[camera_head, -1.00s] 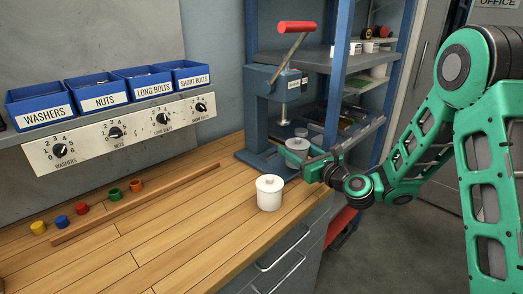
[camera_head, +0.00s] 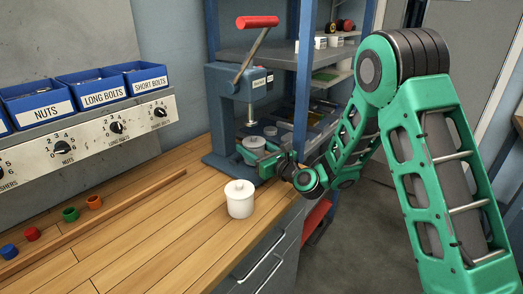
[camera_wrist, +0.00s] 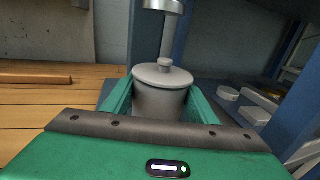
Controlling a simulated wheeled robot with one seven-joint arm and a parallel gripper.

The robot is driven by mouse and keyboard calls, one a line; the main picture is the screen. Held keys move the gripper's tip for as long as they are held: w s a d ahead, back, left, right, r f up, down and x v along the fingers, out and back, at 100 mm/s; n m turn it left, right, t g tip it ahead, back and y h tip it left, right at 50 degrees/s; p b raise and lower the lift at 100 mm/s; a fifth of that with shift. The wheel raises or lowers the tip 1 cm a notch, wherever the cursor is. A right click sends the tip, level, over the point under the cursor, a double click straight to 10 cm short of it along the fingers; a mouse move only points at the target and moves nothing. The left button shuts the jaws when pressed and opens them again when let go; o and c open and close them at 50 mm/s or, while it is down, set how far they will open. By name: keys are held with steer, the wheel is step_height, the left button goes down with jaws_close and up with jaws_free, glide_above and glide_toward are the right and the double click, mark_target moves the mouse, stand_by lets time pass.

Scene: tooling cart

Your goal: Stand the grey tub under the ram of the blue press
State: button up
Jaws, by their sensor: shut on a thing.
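The grey tub (camera_wrist: 158,98), with a lid and round knob, is upright between the green fingers of my gripper (camera_wrist: 160,108) in the wrist view. In the head view the tub (camera_head: 254,143) is at the blue press (camera_head: 222,105), partly hidden by my gripper (camera_head: 262,157), which is shut on it. The silver ram (camera_head: 250,116) hangs above the tub with a gap. In the wrist view the ram's end (camera_wrist: 164,5) shows above the knob. I cannot tell whether the tub's bottom touches the press base, or whether it is exactly centred.
A white lidded tub (camera_head: 240,201) stands on the wooden bench (camera_head: 165,235) in front of the press. The red press handle (camera_head: 257,22) is raised. A blue shelf post (camera_head: 303,80) stands close on the right. Labelled blue bins (camera_head: 95,92) are at left.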

mark_target(259, 156)
steer(key=shift+s+a+f, duration=0.2)
steer(key=shift+a+f, duration=0.25)
steer(key=shift+a, duration=0.2)
steer(key=shift+d, duration=0.1)
steer(key=o, duration=1.1)
steer(key=shift+f, duration=0.1)
steer(key=shift+o, duration=0.2)
steer(key=shift+d, duration=0.1)
steer(key=v, duration=0.8)
steer(key=shift+d, duration=0.2)
steer(key=shift+v, duration=1.8)
